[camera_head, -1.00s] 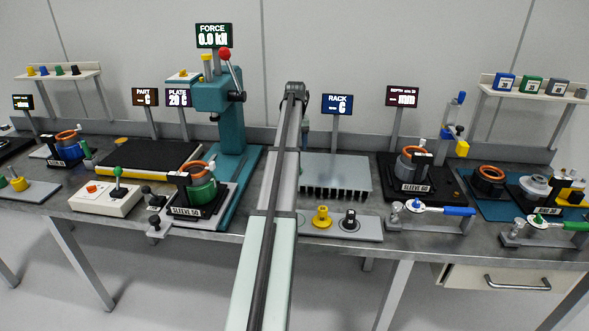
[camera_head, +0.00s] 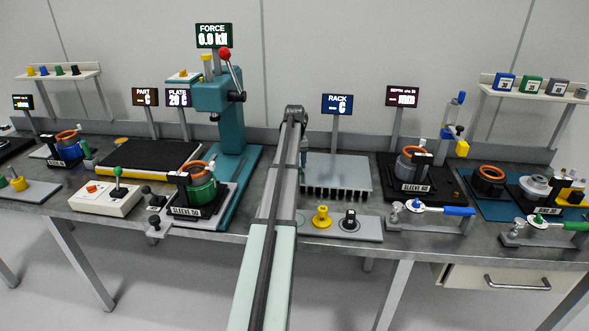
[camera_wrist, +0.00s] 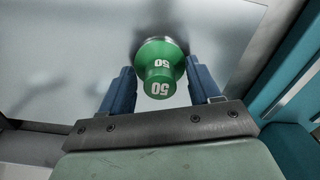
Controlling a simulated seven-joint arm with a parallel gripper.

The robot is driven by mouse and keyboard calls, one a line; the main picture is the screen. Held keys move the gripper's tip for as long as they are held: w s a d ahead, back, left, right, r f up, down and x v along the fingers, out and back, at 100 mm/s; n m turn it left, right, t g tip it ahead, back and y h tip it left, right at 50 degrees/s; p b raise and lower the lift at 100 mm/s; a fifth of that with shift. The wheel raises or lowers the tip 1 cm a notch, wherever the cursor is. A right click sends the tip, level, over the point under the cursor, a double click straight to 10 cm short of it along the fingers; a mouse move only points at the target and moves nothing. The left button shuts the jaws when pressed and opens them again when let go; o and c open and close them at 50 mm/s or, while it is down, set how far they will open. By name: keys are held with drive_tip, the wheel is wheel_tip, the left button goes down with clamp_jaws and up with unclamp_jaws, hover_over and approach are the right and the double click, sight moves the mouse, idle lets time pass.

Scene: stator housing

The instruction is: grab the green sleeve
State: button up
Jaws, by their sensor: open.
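In the wrist view a green stepped sleeve (camera_wrist: 160,66) marked 50 stands on a pale grey surface, with a metallic rim at its far end. My gripper (camera_wrist: 159,72) is open, with one blue finger on each side of the green sleeve. I cannot tell whether the fingers touch it. In the head view my arm hides this green sleeve and most of my gripper. A different green part (camera_head: 203,190) with an orange ring sits in the black fixture labelled SLEEVE 50.
The teal press (camera_head: 228,130) stands left of my arm. The finned rack plate (camera_head: 337,172) lies to the right, behind a grey plate with a yellow knob (camera_head: 322,216) and a black knob (camera_head: 349,219). A control box (camera_head: 104,199) stands at the left front.

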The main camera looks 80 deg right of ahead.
drive_tip(key=shift+c, duration=0.4)
clamp_jaws()
